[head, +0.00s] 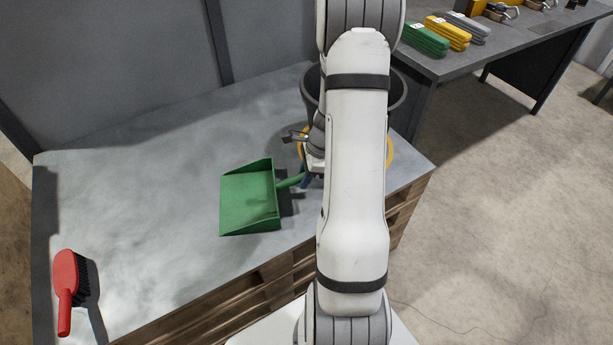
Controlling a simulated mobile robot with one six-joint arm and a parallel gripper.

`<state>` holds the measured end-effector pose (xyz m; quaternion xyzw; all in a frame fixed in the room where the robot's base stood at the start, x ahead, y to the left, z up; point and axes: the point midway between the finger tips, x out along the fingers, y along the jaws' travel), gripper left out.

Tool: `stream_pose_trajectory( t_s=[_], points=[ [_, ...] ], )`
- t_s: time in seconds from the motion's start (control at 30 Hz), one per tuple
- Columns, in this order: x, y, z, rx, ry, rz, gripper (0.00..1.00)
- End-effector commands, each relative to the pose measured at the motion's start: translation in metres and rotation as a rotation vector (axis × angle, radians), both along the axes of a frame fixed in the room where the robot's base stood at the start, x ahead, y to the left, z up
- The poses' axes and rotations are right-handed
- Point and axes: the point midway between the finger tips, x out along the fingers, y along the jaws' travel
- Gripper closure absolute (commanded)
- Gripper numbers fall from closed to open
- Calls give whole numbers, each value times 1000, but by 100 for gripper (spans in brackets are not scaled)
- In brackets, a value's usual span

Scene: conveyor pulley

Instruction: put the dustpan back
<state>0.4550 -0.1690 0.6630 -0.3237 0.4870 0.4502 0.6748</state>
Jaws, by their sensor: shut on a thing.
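The green dustpan (249,198) is over the grey tabletop, left of my arm, with its wide pan toward the left and its handle toward my gripper. My gripper (309,178) is shut on the dustpan's handle. My arm hides part of the gripper and the handle's end. A dark shadow lies beside the pan; I cannot tell whether the pan touches the table.
A red brush (66,288) lies at the table's (130,200) front left. A dark bin (398,90) and a yellow ring (391,152) stand partly hidden behind my arm. A dark workbench (470,60) with green, yellow and grey items is at the upper right. The table's left middle is clear.

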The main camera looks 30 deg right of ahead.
Motion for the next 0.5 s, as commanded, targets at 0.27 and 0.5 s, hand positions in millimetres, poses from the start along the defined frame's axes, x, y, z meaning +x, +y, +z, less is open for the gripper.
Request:
stream_pose_trajectory(
  t_s=[0.27,0.5],
  points=[
    [0,0,-2,0,-1,1,74],
    [1,0,-1,-1,-1,2,55]
  ],
)
